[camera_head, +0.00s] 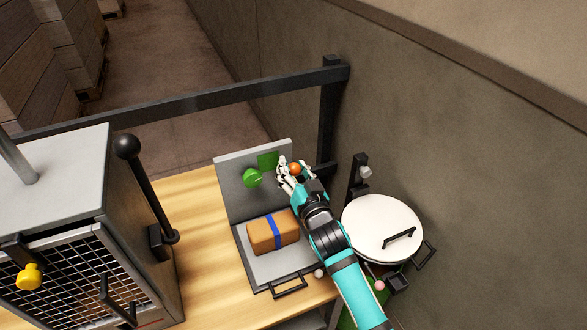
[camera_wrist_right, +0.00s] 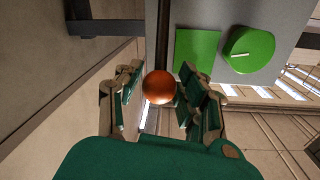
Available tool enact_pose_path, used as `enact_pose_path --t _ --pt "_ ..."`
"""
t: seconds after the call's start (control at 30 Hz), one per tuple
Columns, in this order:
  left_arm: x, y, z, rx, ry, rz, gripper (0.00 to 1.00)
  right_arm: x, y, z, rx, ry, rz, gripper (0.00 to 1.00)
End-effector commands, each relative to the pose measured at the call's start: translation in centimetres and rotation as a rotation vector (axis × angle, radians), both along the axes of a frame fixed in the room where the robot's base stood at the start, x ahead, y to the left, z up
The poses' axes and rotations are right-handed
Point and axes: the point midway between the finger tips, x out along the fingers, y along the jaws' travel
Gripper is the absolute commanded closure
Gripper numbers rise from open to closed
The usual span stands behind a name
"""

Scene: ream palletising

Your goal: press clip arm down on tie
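A brown parcel (camera_head: 260,236) with a blue tie (camera_head: 274,231) around it lies on a grey tray (camera_head: 257,271) with an upright back panel (camera_head: 230,205). My right gripper (camera_head: 288,172) is above the panel's right side, beyond the parcel. Its fingers (camera_wrist_right: 160,92) stand on both sides of an orange ball knob (camera_wrist_right: 158,87), which fills the gap and looks gripped. The knob also shows in the head view (camera_head: 294,168). A dark bar (camera_wrist_right: 187,35) runs behind the knob; whether it is the clip arm I cannot tell. My left gripper is out of view.
A green knob (camera_head: 252,177) and a green square (camera_head: 268,160) are on the panel. A round white lid (camera_head: 381,228) stands right of my arm. A grey mesh-fronted machine (camera_head: 70,260) with a black lever (camera_head: 146,185) stands left. A dark rail (camera_head: 200,101) crosses behind.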

Motion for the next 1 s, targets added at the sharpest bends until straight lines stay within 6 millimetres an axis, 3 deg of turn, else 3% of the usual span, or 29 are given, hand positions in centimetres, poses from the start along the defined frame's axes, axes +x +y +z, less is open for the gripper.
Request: enact_pose_path --t 0.03,0.27,1.0 --pt "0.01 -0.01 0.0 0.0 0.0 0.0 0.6 -0.01 0.0 -0.01 0.0 0.0 0.0 0.7" --pt "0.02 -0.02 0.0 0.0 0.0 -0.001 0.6 -0.02 0.0 -0.01 0.0 0.0 0.0 1.0" --pt "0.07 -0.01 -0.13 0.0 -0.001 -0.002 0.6 -0.07 0.07 0.25 0.003 -0.011 0.002 1.0"
